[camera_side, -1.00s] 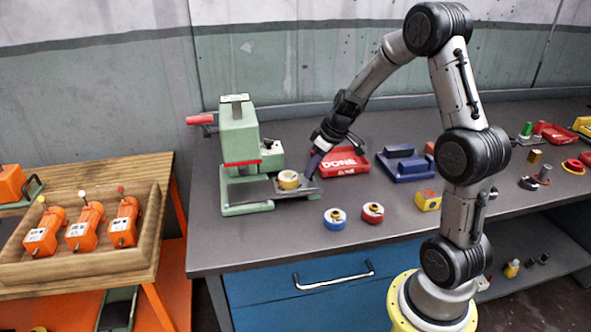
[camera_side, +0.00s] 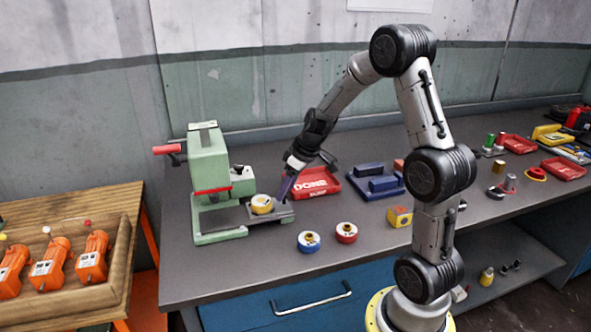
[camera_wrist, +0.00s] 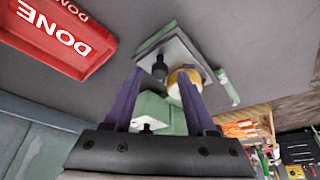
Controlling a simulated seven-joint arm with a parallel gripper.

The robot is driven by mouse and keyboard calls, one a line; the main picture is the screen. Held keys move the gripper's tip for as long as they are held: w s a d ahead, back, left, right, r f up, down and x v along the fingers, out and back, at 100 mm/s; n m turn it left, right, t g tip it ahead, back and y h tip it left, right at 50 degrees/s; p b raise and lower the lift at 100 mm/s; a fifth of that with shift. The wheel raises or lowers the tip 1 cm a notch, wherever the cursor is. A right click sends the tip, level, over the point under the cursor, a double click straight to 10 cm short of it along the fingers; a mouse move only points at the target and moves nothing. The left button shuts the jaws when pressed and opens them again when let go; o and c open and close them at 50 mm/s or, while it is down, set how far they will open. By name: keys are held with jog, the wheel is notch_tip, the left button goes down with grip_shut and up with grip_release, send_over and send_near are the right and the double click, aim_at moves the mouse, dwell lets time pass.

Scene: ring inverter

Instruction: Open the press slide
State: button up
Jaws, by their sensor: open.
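The green press (camera_side: 208,160) stands at the left of the workbench with a red handle. Its grey slide plate (camera_side: 235,217) extends out to the right of the press body. A yellow-and-white ring (camera_side: 261,204) sits on the plate, clear of the press head. My gripper (camera_side: 284,197) is at the plate's outer right end, beside the ring. In the wrist view its two purple fingers are apart, and a dark knob (camera_wrist: 160,69) on the plate shows between and just beyond the fingertips. Contact with the knob cannot be told.
A red DONE tray (camera_side: 316,183) lies right of my gripper, with a blue fixture (camera_side: 376,184) beyond. Blue (camera_side: 309,241) and red (camera_side: 346,232) rings lie in front. A wooden tray (camera_side: 118,275) with orange units stands at far left. The bench front is mostly clear.

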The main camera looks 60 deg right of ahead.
jog(key=v, duration=1.2)
jog(key=shift+s+r, duration=0.15)
jog(key=shift+r, duration=0.1)
jog(key=s+a+r+n+t, duration=0.1)
jog(key=s+a+r+n, duration=0.15)
jog(key=a, duration=0.45)
jog(key=s+a+r+n+t, duration=0.15)
jog(key=a+r, duration=0.25)
jog(key=a, duration=0.4)
jog(key=s+a+f+m, duration=0.2)
jog(key=s, duration=0.4)
jog(key=s+a+f+m+g, duration=0.1)
jog(key=s+a+f+m, duration=0.1)
jog(key=s, duration=0.5)
jog(key=shift+a+f, duration=0.4)
jog(key=shift+a, duration=0.2)
